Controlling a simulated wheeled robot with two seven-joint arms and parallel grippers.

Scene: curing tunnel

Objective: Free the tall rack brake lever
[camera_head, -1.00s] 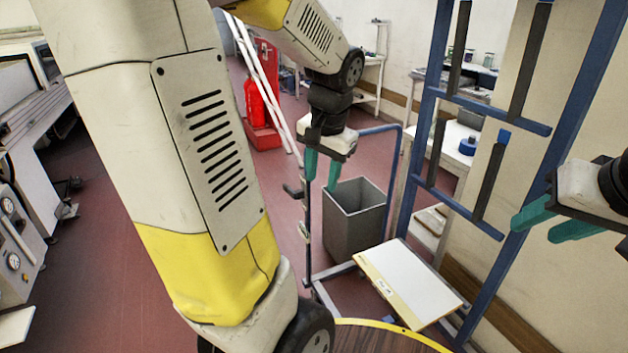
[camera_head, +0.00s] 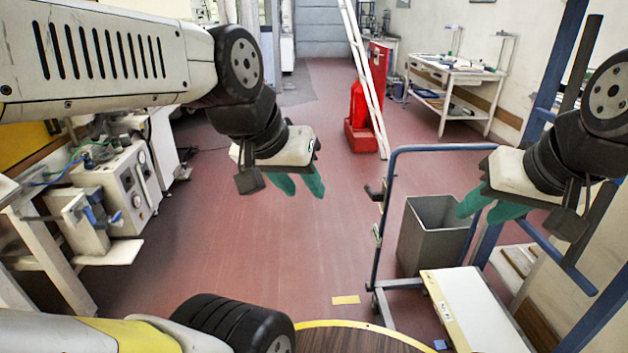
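A tall blue rack (camera_head: 548,90) with dark upright bars stands at the right edge, partly cut off and partly behind my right arm. In front of it is a lower blue tubular frame (camera_head: 440,148). A small dark lever-like part (camera_head: 375,192) sticks out from that frame's left post, with a grey piece (camera_head: 377,235) below it. I cannot tell which is the brake lever or how it is set. My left gripper (camera_head: 302,188) is open and empty over the floor, left of the post and apart from it. My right gripper (camera_head: 486,208) is open and empty near the grey bin.
A grey bin (camera_head: 428,240) stands behind a white board (camera_head: 470,312) at the lower right. A white leaning pole or ladder (camera_head: 365,75) and a red extinguisher (camera_head: 358,105) stand behind. A gauge machine (camera_head: 125,195) is at left. The middle floor is clear.

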